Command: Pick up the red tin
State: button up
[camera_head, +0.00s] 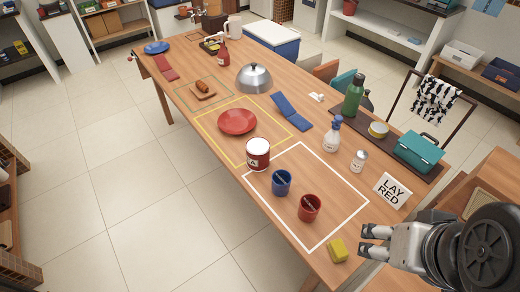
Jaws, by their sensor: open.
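The red tin (258,160), a can with a white upper part and a dark red band, stands upright on the wooden table. It is between the yellow outlined square and the white outlined square, near the table's left edge. My gripper (366,240) is at the lower right, open and empty, its two fingers pointing left. It is well apart from the tin, to the right and nearer the camera.
A blue cup (281,187) and a red cup (309,212) stand close to the tin, on the gripper's side. A yellow block (338,250) lies near the gripper. A red plate (237,121) is behind the tin. A "LAY RED" sign (393,190) and spray bottle (332,138) are rightward.

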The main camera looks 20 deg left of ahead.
aim_at(258, 148)
jog(key=i+j, duration=0.2)
jog(key=j, duration=0.15)
jog(key=i+j, duration=0.2)
jog(key=j, duration=0.2)
jog(key=i+j, duration=0.2)
jog(key=j, duration=0.15)
jog(key=i+j, duration=0.2)
jog(key=j, duration=0.15)
jog(key=i+j, duration=0.15)
jog(key=j, duration=0.2)
